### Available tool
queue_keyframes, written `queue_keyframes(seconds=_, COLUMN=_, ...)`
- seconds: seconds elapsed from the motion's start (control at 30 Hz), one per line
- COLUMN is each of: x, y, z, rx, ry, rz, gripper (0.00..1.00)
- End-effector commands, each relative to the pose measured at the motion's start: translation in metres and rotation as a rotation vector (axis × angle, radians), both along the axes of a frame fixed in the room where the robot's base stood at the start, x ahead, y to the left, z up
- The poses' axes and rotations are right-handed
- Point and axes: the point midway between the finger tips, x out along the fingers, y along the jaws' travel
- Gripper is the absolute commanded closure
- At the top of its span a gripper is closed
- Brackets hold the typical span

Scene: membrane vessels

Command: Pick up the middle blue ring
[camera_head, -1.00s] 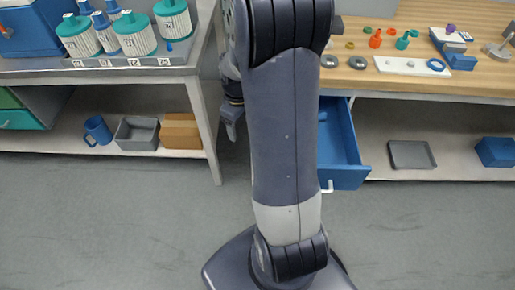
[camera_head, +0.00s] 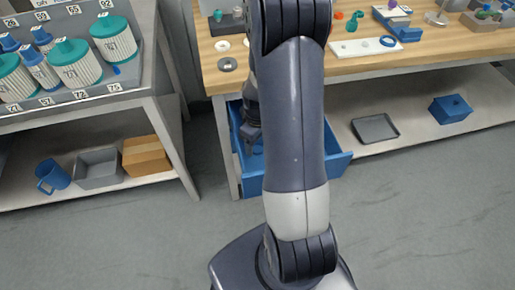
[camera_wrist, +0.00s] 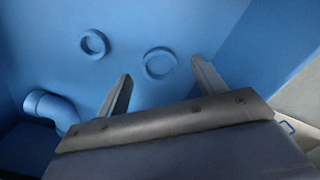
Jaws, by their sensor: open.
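The wrist view looks into the blue drawer (camera_wrist: 225,20). Two blue rings lie on its floor: a left one (camera_wrist: 84,46) and a right one (camera_wrist: 146,62). A blue elbow pipe piece (camera_wrist: 48,104) lies at the far left. Only two rings show in the drawer, so I cannot tell which is the middle one. My gripper (camera_wrist: 160,68) is open and empty. Its fingers point toward the right ring, which appears between the fingertips, apparently not touched. In the head view my gripper (camera_head: 252,133) is over the open drawer (camera_head: 310,176), partly hidden by my arm.
The drawer walls stand close around my gripper. Another blue ring (camera_head: 388,41) lies by a white plate (camera_head: 355,48) on the wooden worktop (camera_head: 350,66) above. A grey tray (camera_head: 375,128) and a blue box (camera_head: 451,109) are on the lower shelf.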

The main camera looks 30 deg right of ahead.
Motion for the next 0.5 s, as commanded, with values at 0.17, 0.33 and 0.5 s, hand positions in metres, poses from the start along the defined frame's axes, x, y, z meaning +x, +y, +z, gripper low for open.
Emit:
queue_keyframes(seconds=0.17, x=0.0005, y=-0.0003, z=-0.016, rx=0.0, ry=0.0, rz=0.0, gripper=0.34)
queue_keyframes(seconds=0.33, x=0.0008, y=-0.0003, z=-0.0164, rx=-0.001, ry=-0.001, rz=0.0, gripper=0.34)
queue_keyframes(seconds=0.5, x=0.0008, y=-0.0003, z=-0.0163, rx=-0.001, ry=-0.001, rz=0.0, gripper=0.43)
